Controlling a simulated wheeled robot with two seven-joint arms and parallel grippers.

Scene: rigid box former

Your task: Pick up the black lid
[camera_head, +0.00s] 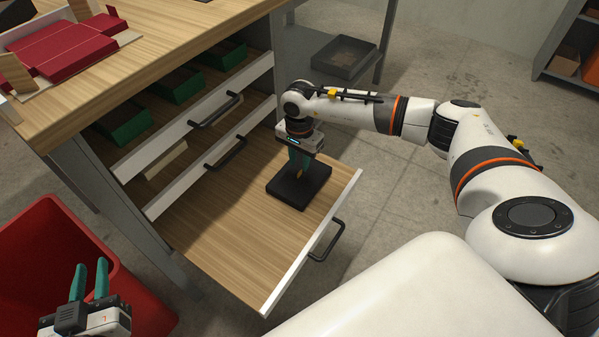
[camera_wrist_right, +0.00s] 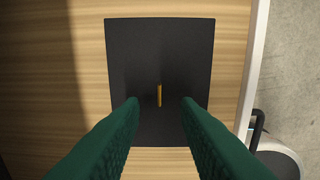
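The black lid (camera_head: 303,190) lies in the open lower drawer, a flat dark square with a small orange upright tab. In the right wrist view the lid (camera_wrist_right: 160,45) fills the middle, with the orange tab (camera_wrist_right: 159,95) standing between the fingers. My right gripper (camera_head: 299,162) points down just above the lid. Its green fingers are apart, one on each side of the tab, with clear gaps to it in the right wrist view (camera_wrist_right: 159,112). My left gripper (camera_head: 90,268) is open and empty, at the lower left by the red bin.
The open drawer (camera_head: 222,242) has bare wooden floor around the lid and a white front with a dark handle (camera_head: 327,243). Upper drawers with green trays (camera_head: 126,124) are partly open above it. A red bin (camera_head: 45,240) stands at left. A red box blank (camera_head: 65,48) lies on the tabletop.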

